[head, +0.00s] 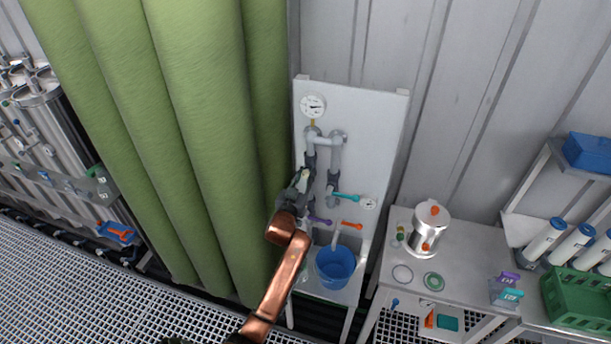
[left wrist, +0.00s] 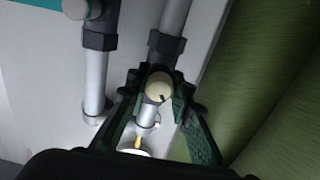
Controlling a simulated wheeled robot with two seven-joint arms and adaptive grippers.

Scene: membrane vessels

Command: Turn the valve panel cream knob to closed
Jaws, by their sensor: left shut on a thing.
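The white valve panel (head: 372,125) stands upright, with grey pipes, a gauge and several coloured handles on it. My left gripper (head: 302,182) is at the panel's left pipe and largely covers the knob there. In the left wrist view, the round cream knob (left wrist: 158,87) sits between the two dark fingers of my left gripper (left wrist: 158,95), which are shut on it. A small dark mark shows near the knob's edge. The knob's open or closed setting cannot be read. My right gripper is in neither view.
A teal handle (head: 346,197), purple handle (head: 320,220) and orange handle (head: 352,225) are close to the gripper. A blue bucket (head: 335,268) stands below. Green curtains (head: 185,120) hang just left; a grey table (head: 455,265) is right.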

